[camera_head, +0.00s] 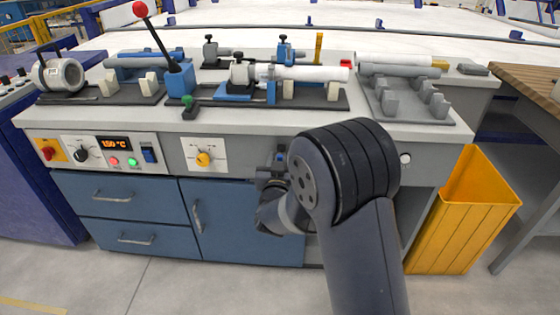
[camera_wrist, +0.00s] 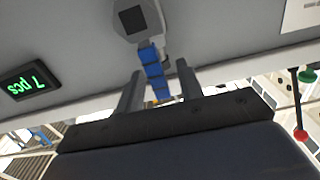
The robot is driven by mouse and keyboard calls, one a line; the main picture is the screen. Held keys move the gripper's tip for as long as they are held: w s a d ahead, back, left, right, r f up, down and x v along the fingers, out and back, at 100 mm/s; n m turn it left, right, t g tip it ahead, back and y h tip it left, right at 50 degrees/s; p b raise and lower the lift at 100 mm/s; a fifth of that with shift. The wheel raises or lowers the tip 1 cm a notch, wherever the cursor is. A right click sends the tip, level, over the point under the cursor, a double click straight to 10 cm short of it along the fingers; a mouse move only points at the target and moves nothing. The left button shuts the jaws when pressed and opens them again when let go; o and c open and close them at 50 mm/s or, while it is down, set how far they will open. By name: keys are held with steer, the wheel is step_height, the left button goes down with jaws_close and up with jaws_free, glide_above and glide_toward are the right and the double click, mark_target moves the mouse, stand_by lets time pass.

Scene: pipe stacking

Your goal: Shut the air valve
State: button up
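A blue lever (camera_wrist: 152,62) sticks out from a grey square fitting (camera_wrist: 138,18) on the bench's front face in the wrist view; it looks like the air valve. In the head view, a small blue bit of it (camera_head: 280,153) shows just above my gripper (camera_head: 271,175), and my arm hides the rest. In the wrist view, my gripper (camera_wrist: 160,70) has its two dark fingers apart, one on each side of the blue lever. I see narrow gaps between lever and fingers, so it does not look clamped.
A yellow knob (camera_head: 203,158) sits on a white panel left of my gripper. A green digital display (camera_wrist: 32,82) shows in the wrist view. Blue drawers and a cabinet door (camera_head: 240,222) lie below. A yellow bin (camera_head: 465,215) stands at right. Pipe fixtures (camera_head: 290,90) fill the bench top.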

jaws_close()
stand_by(0.3)
stand_by(0.3)
